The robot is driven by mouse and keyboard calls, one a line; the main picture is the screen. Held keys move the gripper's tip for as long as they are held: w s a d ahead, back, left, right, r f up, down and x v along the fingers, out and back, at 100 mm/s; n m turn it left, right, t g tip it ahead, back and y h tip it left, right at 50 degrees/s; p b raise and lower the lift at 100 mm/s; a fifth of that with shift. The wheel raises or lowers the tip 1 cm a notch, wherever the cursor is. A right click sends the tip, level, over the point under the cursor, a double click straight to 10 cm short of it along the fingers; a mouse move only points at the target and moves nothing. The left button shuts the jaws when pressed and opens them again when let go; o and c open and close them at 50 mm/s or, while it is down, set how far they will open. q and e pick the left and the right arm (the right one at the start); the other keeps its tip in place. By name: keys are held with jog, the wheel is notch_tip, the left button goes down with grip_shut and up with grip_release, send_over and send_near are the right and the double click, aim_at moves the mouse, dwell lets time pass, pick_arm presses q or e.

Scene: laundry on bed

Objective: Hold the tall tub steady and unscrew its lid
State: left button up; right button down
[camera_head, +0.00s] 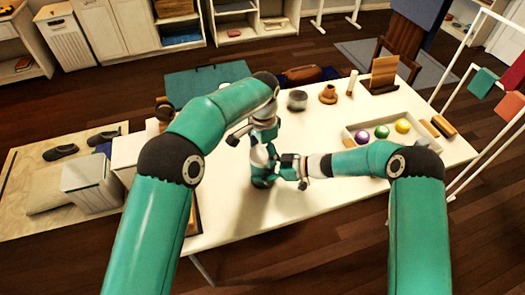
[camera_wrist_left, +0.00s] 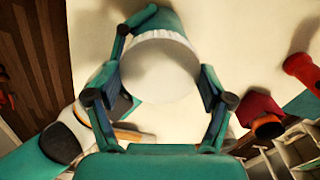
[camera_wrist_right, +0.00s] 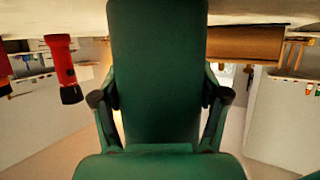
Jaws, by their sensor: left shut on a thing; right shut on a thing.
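The tall tub (camera_head: 262,181) stands upright on the white table. It is teal, and its round white lid (camera_wrist_left: 160,70) fills the middle of the left wrist view. My left gripper (camera_head: 262,146) reaches down from above and is shut around the lid, one finger on each side. My right gripper (camera_head: 288,168) comes in level from the right and is shut on the tub's body. The teal body (camera_wrist_right: 155,70) stands between its fingers in the right wrist view. My grippers hide much of the tub in the head view.
On the white table (camera_head: 335,215), a tray (camera_head: 350,135) with coloured balls lies to the right. A grey pot (camera_head: 297,100) and a brown jar (camera_head: 328,95) stand behind. A red torch (camera_wrist_right: 62,65) shows in the right wrist view. The front of the table is clear.

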pick_arm(q)
jog(key=o, duration=1.2)
jog(key=shift+r, duration=2.3)
notch_tip(320, 180, up, 2)
jog(key=shift+w+r+m, duration=0.1)
jog(key=shift+r+m, duration=0.05)
jog(key=shift+m, duration=1.05)
jog(key=shift+r+m, duration=0.3)
jog(key=shift+m, duration=0.2)
jog(key=shift+f, duration=3.8)
